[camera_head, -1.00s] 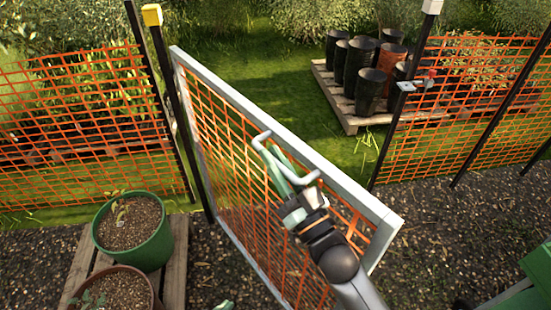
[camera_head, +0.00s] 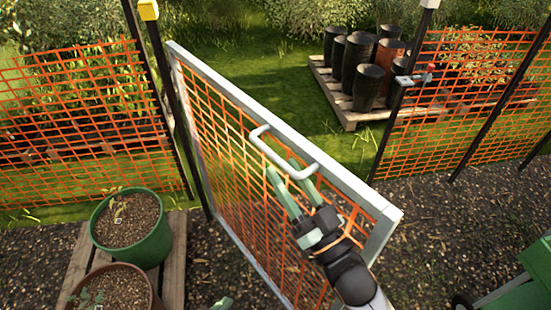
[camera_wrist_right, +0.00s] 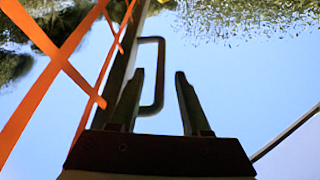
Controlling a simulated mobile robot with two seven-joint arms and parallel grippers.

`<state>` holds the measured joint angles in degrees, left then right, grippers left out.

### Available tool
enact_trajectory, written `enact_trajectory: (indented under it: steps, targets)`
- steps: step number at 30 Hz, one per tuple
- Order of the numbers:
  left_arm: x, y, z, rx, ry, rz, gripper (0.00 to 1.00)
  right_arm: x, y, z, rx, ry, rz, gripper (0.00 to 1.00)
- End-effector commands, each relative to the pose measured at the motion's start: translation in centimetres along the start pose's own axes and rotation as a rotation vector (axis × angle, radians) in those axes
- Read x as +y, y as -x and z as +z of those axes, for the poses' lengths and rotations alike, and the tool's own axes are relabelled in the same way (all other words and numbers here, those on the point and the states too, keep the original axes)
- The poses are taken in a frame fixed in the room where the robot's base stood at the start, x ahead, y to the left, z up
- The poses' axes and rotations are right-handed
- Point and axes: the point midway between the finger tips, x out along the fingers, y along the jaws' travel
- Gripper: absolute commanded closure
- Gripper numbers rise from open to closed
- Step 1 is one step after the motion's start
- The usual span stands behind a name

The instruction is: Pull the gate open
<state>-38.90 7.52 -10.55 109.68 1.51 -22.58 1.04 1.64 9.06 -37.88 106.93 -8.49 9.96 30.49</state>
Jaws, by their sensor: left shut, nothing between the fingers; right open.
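The gate (camera_head: 376,198), a pale frame with orange mesh, stands swung open towards me from the dark post with the yellow cap at left. Its pale bar handle (camera_head: 270,154) is on the upper part of the face towards me. My right gripper (camera_head: 284,168) is open and empty close to the handle, on my side of it. In the right wrist view the handle (camera_wrist_right: 161,70) shows beyond the open fingers (camera_wrist_right: 159,74), partly behind the left one. Only a green tip of my left gripper (camera_head: 222,303) shows at the bottom edge, shut.
The gateway ends at a right-hand post with a latch (camera_head: 412,79). Orange mesh fence (camera_head: 470,110) continues on both sides. A pallet (camera_head: 345,113) with black pots stands on the grass beyond. Potted plants (camera_head: 130,222) stand on a pallet at left. A green object (camera_head: 515,295) is at lower right.

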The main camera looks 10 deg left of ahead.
Motion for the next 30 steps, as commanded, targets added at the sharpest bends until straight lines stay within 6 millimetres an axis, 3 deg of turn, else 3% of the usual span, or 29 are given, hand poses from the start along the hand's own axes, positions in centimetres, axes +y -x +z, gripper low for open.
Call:
enact_trajectory:
  steps: [3, 10, 30]
  targets:
    - [0.0, -0.5, 0.5, 0.000, 0.000, 0.000, 1.00, 0.0, 3.0, 0.3, -0.004, 0.000, 0.000, 0.53]
    - [-0.1, -0.8, 0.9, 0.000, 0.000, 0.000, 1.00, 0.0, 6.6, 0.2, -0.002, -0.001, 0.001, 0.53]
    - [-0.1, -1.0, 1.1, 0.000, 0.000, 0.000, 1.00, 0.0, 8.6, 0.1, -0.002, 0.000, 0.001, 0.53]
